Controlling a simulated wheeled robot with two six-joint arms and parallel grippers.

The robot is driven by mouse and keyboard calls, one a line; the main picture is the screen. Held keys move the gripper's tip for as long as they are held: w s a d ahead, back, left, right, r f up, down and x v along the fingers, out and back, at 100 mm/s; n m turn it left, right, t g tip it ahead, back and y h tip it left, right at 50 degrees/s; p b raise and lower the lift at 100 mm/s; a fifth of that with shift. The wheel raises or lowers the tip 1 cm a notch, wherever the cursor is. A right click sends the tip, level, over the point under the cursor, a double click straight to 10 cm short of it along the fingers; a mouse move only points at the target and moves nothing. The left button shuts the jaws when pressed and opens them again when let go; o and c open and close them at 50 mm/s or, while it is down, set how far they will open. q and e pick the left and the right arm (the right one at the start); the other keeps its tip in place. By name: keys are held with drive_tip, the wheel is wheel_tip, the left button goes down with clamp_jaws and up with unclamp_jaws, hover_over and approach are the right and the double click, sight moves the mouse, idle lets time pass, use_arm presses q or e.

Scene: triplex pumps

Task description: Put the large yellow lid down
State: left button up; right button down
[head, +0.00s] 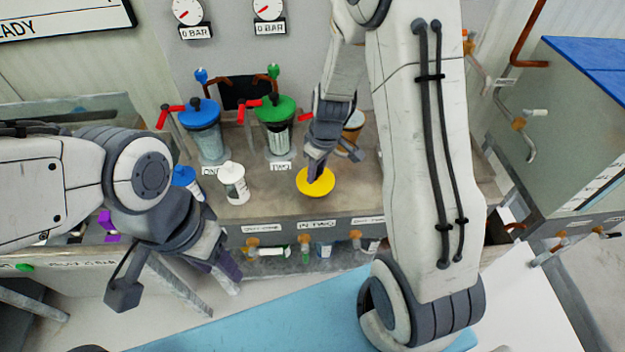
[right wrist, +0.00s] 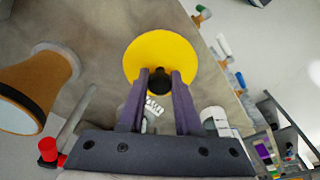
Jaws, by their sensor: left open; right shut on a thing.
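The large yellow lid (head: 315,183) is a round disc with a dark knob, over the front part of the bench top in the head view. My right gripper (head: 318,172) is shut on the lid's knob. In the right wrist view the yellow lid (right wrist: 160,58) lies beyond the fingers (right wrist: 157,88), which close on its black knob. Whether the lid touches the bench is hard to tell. My left gripper (head: 228,278) is open and empty, low in front of the bench at left. An open, lidless pump cylinder (head: 353,125) stands behind my right gripper, partly hidden.
A blue-lidded pump (head: 202,130) and a green-lidded pump (head: 276,125) stand at the back of the bench (head: 275,205). A white filter jar (head: 234,183) and a small blue-lidded container (head: 186,180) stand to the left. The bench's front edge is close to the lid.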

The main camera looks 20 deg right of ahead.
drive_tip(key=shift+w+a+f, duration=0.15)
drive_tip(key=shift+a+f, duration=0.05)
drive_tip(key=shift+a, duration=0.2)
drive_tip(key=shift+a+f, duration=0.1)
drive_tip(key=shift+f, duration=0.2)
drive_tip(key=shift+f+b, duration=0.35)
drive_tip(key=shift+f, duration=1.45)
drive_tip(key=shift+f, duration=0.2)
drive_tip(key=c, duration=0.6)
unclamp_jaws()
drive_tip(key=shift+r, duration=0.1)
